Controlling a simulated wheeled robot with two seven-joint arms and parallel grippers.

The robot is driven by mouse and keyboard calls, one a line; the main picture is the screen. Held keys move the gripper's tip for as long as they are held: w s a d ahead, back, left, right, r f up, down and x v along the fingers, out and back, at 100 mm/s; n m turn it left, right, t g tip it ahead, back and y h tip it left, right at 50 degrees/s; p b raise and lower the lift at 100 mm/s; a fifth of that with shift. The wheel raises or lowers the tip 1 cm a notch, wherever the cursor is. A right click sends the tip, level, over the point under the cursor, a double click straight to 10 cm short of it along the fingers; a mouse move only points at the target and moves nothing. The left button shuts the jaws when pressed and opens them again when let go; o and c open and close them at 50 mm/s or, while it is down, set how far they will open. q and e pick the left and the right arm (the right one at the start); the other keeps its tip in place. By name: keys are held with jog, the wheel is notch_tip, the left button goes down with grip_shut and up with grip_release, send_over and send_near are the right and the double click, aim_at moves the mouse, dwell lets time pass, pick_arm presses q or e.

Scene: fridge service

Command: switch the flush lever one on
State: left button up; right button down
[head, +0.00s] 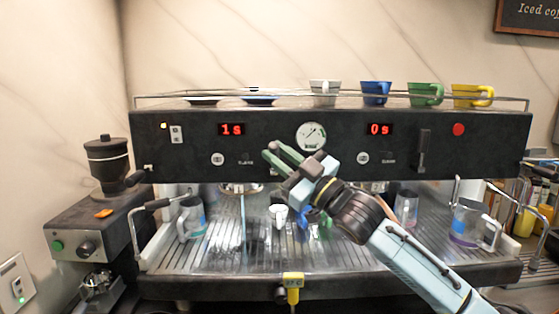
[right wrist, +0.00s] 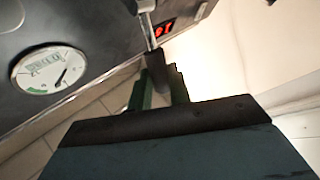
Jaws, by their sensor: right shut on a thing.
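The espresso machine (head: 350,150) fills the middle of the head view. Its left display (head: 231,129) reads 1s in red and its right display (head: 379,129) reads 0s. My right gripper (head: 279,158) reaches its front panel, left of and below the round gauge (head: 311,136). In the right wrist view its green fingers (right wrist: 157,88) are shut on flush lever one (right wrist: 156,72), which has a metal shaft and a dark grip. In the head view the gripper hides this lever. The other lever (head: 422,150) hangs down at the right. My left gripper is out of view.
Several cups, including a blue one (head: 376,92), stand on the machine's top behind a rail. A grinder (head: 107,165) stands at the left. A thin pale streak (head: 242,215) hangs under the left group.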

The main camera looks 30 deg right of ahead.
dwell(0.3)
jog(key=c, duration=1.6)
grip_release()
jog(key=shift+f, duration=0.1)
jog(key=shift+s+d+f, duration=0.2)
jog(key=shift+s+f, duration=0.15)
jog(key=shift+s, duration=0.15)
jog(key=shift+b+v, duration=1.7)
jog(key=shift+v, duration=4.35)
jog(key=shift+r, duration=0.1)
